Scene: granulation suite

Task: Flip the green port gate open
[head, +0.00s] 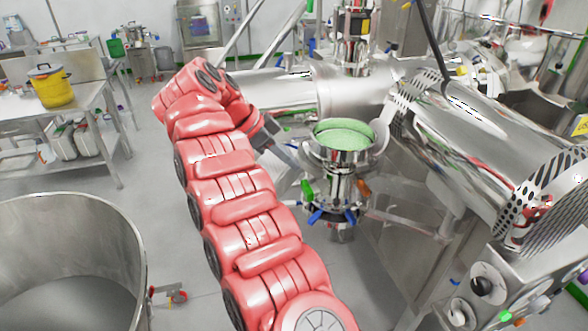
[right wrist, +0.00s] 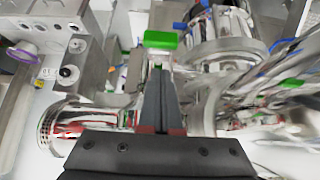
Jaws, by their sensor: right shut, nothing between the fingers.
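A steel port (head: 343,158) with a pale green round top stands in the middle of the head view. Below its bowl are several small coloured handles: a green one (head: 307,189), an orange one (head: 363,188) and blue ones. My right gripper (head: 297,177) comes in from the left, beside the port and near the green handle, partly hidden by my red arm. In the right wrist view its dark fingers (right wrist: 161,75) are shut and empty, and a green block (right wrist: 160,39) shows just beyond their tips. Whether they touch it, I cannot tell. My left gripper is not in view.
A large steel drum (head: 430,105) and pipework crowd the right side. A control panel with knobs (head: 490,282) stands at the lower right. An open steel vat (head: 118,235) and a bench with a yellow pot (head: 52,88) are at left. Grey floor lies between.

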